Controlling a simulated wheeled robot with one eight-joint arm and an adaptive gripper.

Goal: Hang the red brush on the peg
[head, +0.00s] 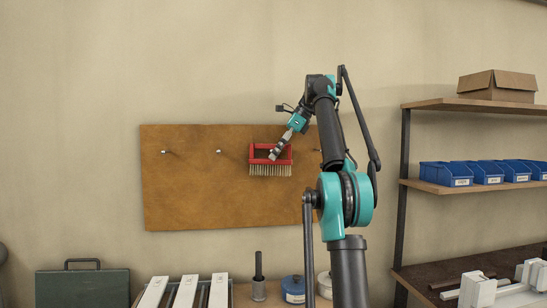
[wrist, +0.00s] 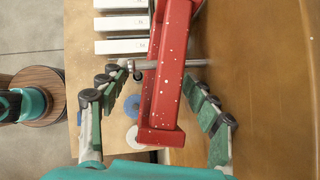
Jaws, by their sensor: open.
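The red brush (head: 262,161) is upright against the brown board, bristles down, in the head view. In the wrist view its speckled red frame (wrist: 166,85) lies between the fingers. A metal peg (wrist: 197,63) sticks out from the board and passes beneath the near red bar, its knobbed end showing on the other side. The brush appears to hang on this peg. My gripper (wrist: 163,92) is open, with one finger on each side of the red bar and visible gaps. In the head view my gripper (head: 275,154) is in front of the brush and hides part of it.
The board (head: 190,195) has free pegs at left (head: 165,152) and left of the brush (head: 218,151). Shelves with blue bins (head: 445,174) are at right.

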